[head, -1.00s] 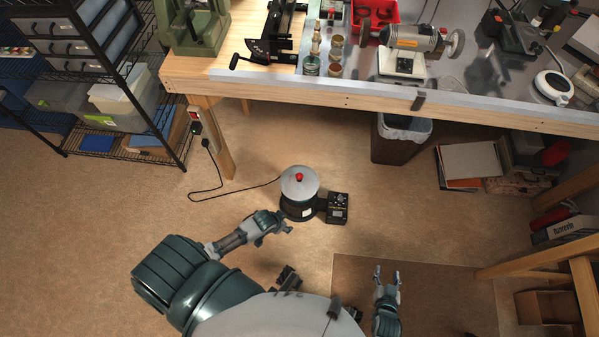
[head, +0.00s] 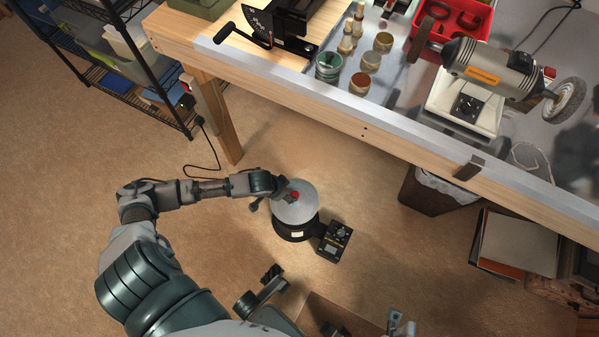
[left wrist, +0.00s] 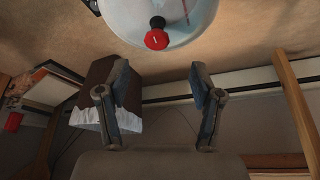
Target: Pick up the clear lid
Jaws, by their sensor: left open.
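The clear lid (head: 291,212) with a red knob (head: 295,195) sits on a round dark machine (head: 293,234) on the floor. In the left wrist view the lid (left wrist: 185,18) and its knob (left wrist: 157,38) show at the top, just beyond the fingertips. My left gripper (head: 272,196) is at the lid's left side, close to the knob; its open, empty fingers (left wrist: 159,80) show apart in the left wrist view. My right gripper (head: 401,322) is at the bottom edge of the head view, partly cut off, its fingers apart with nothing seen between them.
The machine's control box (head: 334,240) stands at its right. A workbench (head: 330,118) with a grinder (head: 495,70) runs across above. A bin (head: 430,192) is under the bench, a wire shelf (head: 135,65) at upper left. The floor left of the machine is clear.

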